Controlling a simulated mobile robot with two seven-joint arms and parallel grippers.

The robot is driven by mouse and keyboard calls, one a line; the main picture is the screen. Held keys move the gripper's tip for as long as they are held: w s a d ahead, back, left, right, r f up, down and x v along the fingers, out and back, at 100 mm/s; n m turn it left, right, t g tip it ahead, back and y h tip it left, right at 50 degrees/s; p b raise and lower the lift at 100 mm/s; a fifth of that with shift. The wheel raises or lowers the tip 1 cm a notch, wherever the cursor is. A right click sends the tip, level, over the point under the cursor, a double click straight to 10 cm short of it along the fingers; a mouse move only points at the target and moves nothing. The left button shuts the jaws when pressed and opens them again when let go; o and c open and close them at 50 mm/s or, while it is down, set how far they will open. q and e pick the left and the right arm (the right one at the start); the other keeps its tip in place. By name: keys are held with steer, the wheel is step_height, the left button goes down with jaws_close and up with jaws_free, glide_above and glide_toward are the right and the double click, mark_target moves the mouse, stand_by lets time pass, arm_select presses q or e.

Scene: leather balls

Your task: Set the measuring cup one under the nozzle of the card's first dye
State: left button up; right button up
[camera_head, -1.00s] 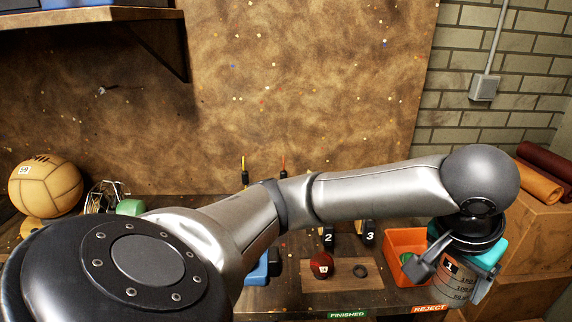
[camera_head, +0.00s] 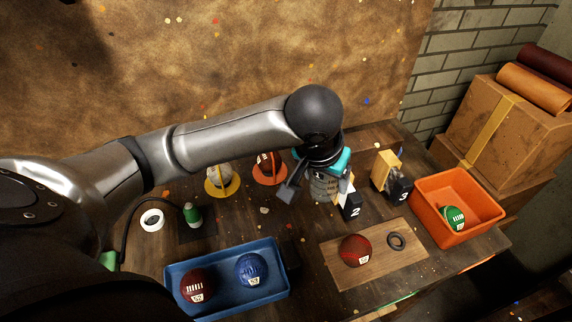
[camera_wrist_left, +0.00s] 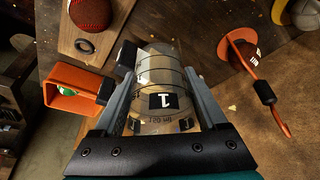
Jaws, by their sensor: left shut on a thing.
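My left gripper (camera_wrist_left: 165,100) is shut on measuring cup one (camera_wrist_left: 162,80), a clear cylinder with dark measure lines and a black label marked 1. In the head view the cup (camera_head: 322,188) hangs below my left gripper (camera_head: 313,182), above the back of the table, partly hidden by a finger. Beside it are a black block marked 2 (camera_head: 352,206) and another marked 3 (camera_head: 401,190), each with a yellowish part behind. An orange rod with a black fitting (camera_wrist_left: 265,92) stands apart at the right of the wrist view. I cannot make out a card or a nozzle. My right gripper is out of view.
An orange bin (camera_head: 480,228) holds a green ball (camera_head: 453,218). A wooden board (camera_head: 385,272) carries a red ball (camera_head: 355,250) and a dark ring (camera_head: 396,241). A blue tray (camera_head: 228,308) holds two balls. Two balls stand on yellow and orange rings behind. Boxes stand right.

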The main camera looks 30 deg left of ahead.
arm_select(q)
steer(key=w+a+r+n+y+p, duration=0.2)
steer(key=a+r+n+p, duration=0.3)
steer(key=a, duration=0.5)
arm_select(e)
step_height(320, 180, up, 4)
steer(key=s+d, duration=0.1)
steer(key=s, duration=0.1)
arm_select(q)
step_height(320, 180, down, 13)
steer(key=b, duration=0.3)
steer(key=shift+a+f+b, duration=0.15)
steer(key=shift+f+b, duration=0.05)
steer(key=shift+b, duration=0.2)
step_height(320, 180, down, 4)
steer(key=shift+f+b, duration=0.25)
steer(key=shift+b, duration=0.25)
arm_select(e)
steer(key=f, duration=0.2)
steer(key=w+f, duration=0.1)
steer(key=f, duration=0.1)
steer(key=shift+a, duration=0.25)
arm_select(q)
steer(key=shift+f, duration=0.1)
steer(key=o, duration=1.3)
steer(key=shift+c, duration=0.2)
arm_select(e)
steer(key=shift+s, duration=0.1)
